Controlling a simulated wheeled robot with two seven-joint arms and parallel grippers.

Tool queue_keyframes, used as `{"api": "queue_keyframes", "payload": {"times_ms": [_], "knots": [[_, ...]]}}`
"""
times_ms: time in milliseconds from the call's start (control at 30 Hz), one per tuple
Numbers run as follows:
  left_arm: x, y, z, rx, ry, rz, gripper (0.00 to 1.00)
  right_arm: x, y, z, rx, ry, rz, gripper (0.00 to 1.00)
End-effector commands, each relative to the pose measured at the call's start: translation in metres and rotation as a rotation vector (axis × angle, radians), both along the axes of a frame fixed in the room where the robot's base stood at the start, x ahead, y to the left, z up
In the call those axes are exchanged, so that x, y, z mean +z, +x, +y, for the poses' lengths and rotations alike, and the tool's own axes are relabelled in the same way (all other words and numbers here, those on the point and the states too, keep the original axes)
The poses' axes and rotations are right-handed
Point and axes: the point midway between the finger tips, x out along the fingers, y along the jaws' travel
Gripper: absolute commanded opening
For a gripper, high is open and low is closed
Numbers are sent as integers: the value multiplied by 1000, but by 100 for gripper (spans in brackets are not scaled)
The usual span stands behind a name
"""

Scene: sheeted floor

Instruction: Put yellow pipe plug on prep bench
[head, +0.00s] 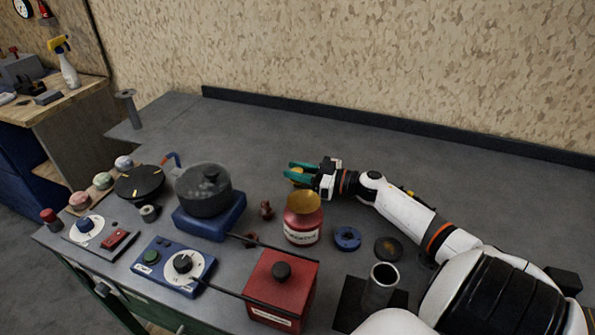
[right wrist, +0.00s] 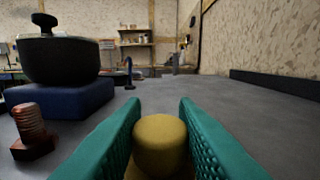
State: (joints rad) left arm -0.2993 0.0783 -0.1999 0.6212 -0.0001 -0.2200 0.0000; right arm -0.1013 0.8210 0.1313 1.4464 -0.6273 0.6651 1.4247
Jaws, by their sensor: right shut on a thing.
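The yellow pipe plug (right wrist: 160,141) is a short rounded yellow cylinder between the teal fingers of my right gripper (right wrist: 160,132). In the head view only a bit of the plug (head: 297,176) shows, the rest hidden by the fingers. My right gripper (head: 298,172) is shut on it and points left, behind the red and gold jar, over the grey bench top (head: 380,175). I cannot tell whether the plug touches the surface. A wooden-topped bench (head: 45,105) with blue sides stands at the far left. My left gripper is not in view.
Near the gripper are the red and gold jar (head: 302,220), a dark pot (head: 205,190) on a blue block and a copper bolt (right wrist: 32,128). A blue ring (head: 347,238) and red box (head: 281,285) sit nearer. The bench behind the gripper is clear up to the wall.

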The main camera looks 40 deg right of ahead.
Motion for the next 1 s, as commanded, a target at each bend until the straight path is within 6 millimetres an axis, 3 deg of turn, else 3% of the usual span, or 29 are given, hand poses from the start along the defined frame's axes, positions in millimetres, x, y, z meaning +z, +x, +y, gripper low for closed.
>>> {"api": "queue_keyframes", "payload": {"times_ms": [67, 100, 233, 633, 1000], "knots": [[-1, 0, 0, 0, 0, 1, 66, -2, 0, 0, 0, 1, 0, 0], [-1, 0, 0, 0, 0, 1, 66, -2, 0, 0, 0, 1, 0, 30], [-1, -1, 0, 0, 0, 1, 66, -2, 0, 0, 0, 1, 0, 49], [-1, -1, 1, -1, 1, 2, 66, -1, -7, -4, -1, 1, 3, 49], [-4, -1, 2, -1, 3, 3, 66, -2, -69, -36, -1, -1, 5, 49]]}}
